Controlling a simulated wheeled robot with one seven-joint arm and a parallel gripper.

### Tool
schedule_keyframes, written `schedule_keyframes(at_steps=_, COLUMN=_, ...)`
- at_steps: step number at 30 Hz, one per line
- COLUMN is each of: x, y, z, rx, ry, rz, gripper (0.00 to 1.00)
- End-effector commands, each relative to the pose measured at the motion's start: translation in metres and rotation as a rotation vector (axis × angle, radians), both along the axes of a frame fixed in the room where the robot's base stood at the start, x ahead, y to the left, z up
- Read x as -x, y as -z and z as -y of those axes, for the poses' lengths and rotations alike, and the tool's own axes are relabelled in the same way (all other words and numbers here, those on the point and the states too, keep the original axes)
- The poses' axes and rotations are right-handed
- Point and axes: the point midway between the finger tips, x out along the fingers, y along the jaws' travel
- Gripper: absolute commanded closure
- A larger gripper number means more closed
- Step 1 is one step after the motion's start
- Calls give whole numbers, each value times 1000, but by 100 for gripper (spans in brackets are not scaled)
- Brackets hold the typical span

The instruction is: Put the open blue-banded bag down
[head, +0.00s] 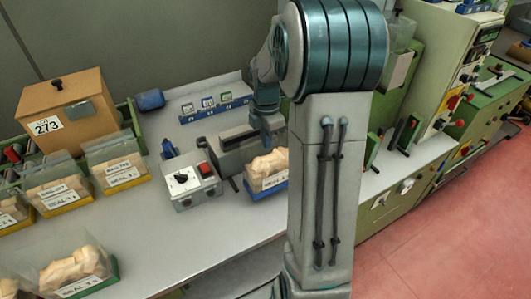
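The blue-banded bag (270,184) is upright near the front edge of the grey bench, just left of my arm. Pale cork-coloured pieces show in its upper part, and a white label marked "SEAL" is on its front. My arm hides its right side. My gripper (267,143) points down at the top of this bag, touching or very close to it. Only one finger shows clearly, so I cannot tell whether it grips the bag. Whether the bag's base rests on the bench is also unclear.
A grey sealer (235,150) stands behind the bag, with a control box (191,186) to its left. Yellow-banded bags (122,180) stand at left; a green-banded bag (75,284) is at front left. A blue rack (216,108) is behind. The bench's front middle is clear.

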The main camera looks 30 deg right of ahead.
Motion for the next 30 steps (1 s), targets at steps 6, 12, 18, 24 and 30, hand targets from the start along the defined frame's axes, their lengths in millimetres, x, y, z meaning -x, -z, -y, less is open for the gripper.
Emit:
schedule_keyframes(at_steps=6, x=0, y=26, z=-1, rx=-1, ry=-3, rz=-3, gripper=100)
schedule_keyframes(at_steps=12, x=-1, y=42, z=-2, rx=1, ry=-4, rz=2, gripper=100)
schedule_keyframes(at_steps=18, x=-1, y=42, z=-2, rx=1, ry=-4, rz=2, gripper=100)
schedule_keyframes(at_steps=24, x=-1, y=45, z=-2, rx=1, ry=-4, rz=2, gripper=77)
schedule_keyframes(at_steps=30, x=-1, y=44, z=-2, rx=1, ry=-5, rz=1, gripper=75)
